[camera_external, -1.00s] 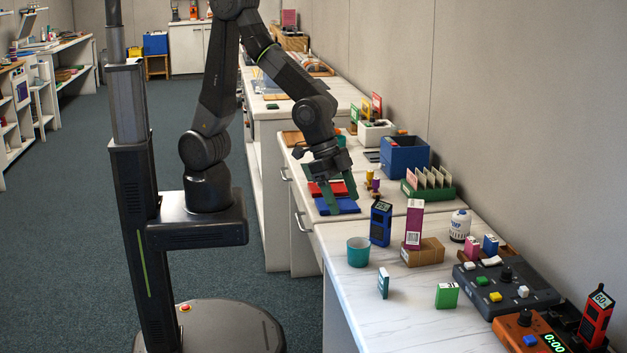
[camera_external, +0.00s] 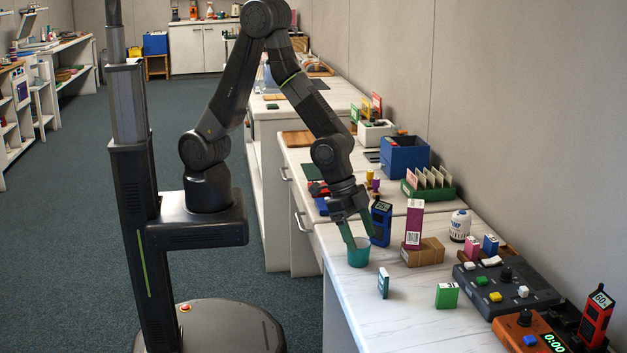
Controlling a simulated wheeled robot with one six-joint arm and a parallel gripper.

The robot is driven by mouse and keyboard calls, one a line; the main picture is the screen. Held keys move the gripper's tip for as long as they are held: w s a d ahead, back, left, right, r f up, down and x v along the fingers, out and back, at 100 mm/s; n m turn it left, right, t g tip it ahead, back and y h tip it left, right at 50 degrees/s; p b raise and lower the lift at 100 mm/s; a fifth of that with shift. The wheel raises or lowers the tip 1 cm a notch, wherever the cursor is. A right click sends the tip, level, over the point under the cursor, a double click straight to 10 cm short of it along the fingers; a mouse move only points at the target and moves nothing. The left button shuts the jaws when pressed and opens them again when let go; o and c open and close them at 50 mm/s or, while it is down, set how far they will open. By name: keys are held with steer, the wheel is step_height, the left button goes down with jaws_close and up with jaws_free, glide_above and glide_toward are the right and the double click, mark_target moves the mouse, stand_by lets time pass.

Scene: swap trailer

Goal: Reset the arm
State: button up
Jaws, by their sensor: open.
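My arm reaches from its base over the counter to the right, bent at the elbow. My gripper (camera_external: 359,238) points down with its green fingers apart. It is over the teal cup (camera_external: 358,256) near the counter's front edge, and the fingertips overlap the cup's rim in the picture. I cannot tell whether they touch it. The blue device with a dark screen (camera_external: 381,223) stands upright just right of the fingers.
A grey control panel (camera_external: 508,288) lies to the right. The floor at left is clear.

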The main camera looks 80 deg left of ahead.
step_height(320, 180, up, 8)
steer(key=w+d+m+g+p, duration=0.1)
steer(key=w+d+m, duration=0.2)
steer(key=d, duration=1.1)
steer(key=w+d+m+g+h+p, duration=0.1)
steer(key=w+d+m, duration=0.2)
steer(key=w+d, duration=0.4)
steer(key=shift+d+f+m, duration=0.4)
steer(key=shift+d+f, duration=0.05)
steer(key=shift+d, duration=3.8)
